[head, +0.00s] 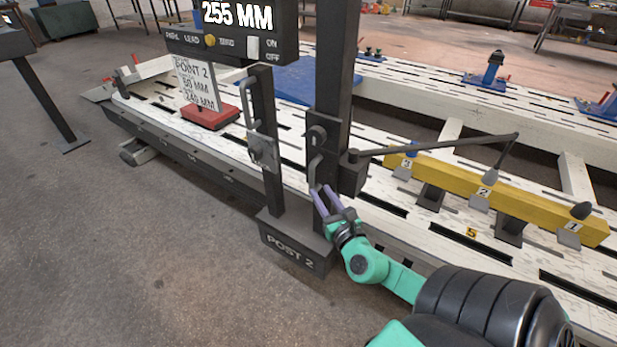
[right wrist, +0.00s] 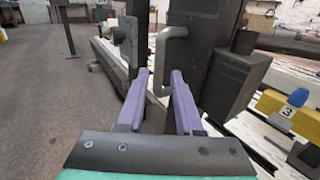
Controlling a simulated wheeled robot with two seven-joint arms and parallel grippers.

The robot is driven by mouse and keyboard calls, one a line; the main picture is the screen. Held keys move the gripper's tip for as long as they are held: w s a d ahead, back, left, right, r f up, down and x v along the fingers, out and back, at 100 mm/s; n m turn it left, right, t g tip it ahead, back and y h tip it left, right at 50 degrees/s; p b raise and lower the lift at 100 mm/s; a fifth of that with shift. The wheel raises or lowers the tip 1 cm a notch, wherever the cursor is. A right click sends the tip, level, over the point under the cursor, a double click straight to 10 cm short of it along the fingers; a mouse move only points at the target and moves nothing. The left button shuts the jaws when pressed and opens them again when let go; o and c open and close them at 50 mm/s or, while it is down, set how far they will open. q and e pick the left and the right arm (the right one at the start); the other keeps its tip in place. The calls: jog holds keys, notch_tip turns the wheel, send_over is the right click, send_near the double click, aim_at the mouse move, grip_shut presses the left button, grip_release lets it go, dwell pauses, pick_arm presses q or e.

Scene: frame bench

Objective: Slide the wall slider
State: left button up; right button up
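My right gripper (head: 323,191) is at the lower part of the handle. Its purple fingers (right wrist: 160,75) are apart, and the handle's lower end (right wrist: 161,89) shows between them in the right wrist view. I cannot tell whether they touch it. My left gripper is not in view.
A display (head: 235,15) above the post reads 255 MM. A card (head: 197,85) reads POINT 2, 50 MM, 240 MM. A thin pointer arm (head: 440,145) reaches right over a yellow beam (head: 465,184) with numbered tags. Open floor lies at the left.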

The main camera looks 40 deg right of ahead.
aim_at(313, 179)
jog(key=x, duration=0.7)
jog(key=shift+w+d+f, duration=0.1)
jog(key=shift+w+d, duration=0.05)
jog(key=shift+w, duration=0.15)
jog(key=shift+c, duration=0.3)
grip_shut()
dwell(0.5)
